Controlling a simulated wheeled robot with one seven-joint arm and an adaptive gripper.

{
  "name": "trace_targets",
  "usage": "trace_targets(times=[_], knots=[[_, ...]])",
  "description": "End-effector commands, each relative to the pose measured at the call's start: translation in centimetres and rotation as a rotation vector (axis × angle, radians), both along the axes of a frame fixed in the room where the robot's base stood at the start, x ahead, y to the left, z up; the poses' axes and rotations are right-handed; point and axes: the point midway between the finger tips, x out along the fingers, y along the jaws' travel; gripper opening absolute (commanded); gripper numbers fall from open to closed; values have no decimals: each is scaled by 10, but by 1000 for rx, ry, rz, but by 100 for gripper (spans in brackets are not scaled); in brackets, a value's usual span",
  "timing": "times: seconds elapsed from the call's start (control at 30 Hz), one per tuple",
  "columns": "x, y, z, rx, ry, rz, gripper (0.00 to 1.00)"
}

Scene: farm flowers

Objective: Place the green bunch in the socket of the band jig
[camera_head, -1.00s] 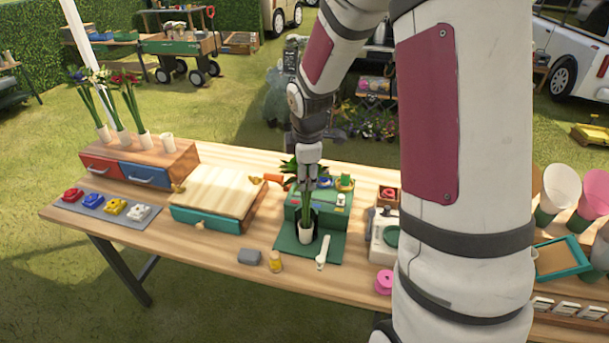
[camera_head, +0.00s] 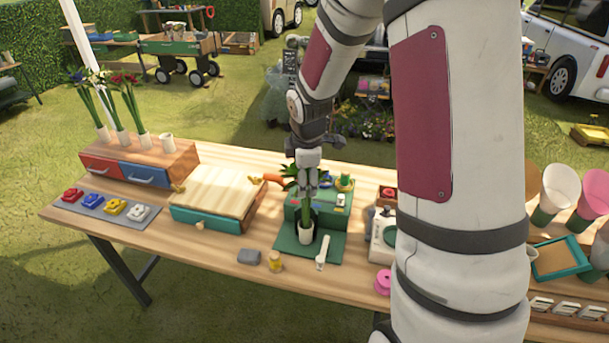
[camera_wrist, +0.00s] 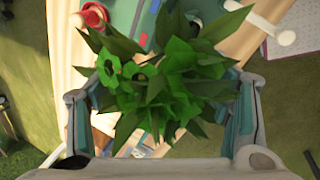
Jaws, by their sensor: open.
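The green bunch (camera_head: 306,213) stands upright in the band jig (camera_head: 322,207), its white wrapped lower end (camera_head: 305,236) low at the front of the jig. My gripper (camera_head: 307,192) is at the top of the bunch, with its fingers apart. In the wrist view the bunch's leaves and green flowers (camera_wrist: 160,85) fill the space between the two open fingers. The leaves hide the stems and the socket there, so I cannot tell how deep the bunch is seated.
A white lever (camera_head: 323,252) lies on the jig's green base at the right. A slatted board on a teal drawer (camera_head: 205,220) is to the left. Other bunches (camera_head: 131,103) stand in a rack at the far left.

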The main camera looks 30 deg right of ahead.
Motion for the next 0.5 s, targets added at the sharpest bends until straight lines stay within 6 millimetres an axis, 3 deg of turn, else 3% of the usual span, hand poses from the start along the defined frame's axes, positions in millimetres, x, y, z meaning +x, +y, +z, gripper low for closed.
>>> trace_targets(times=[0.5], knots=[[-25, 10, 90, -2, -5, -1, 72]])
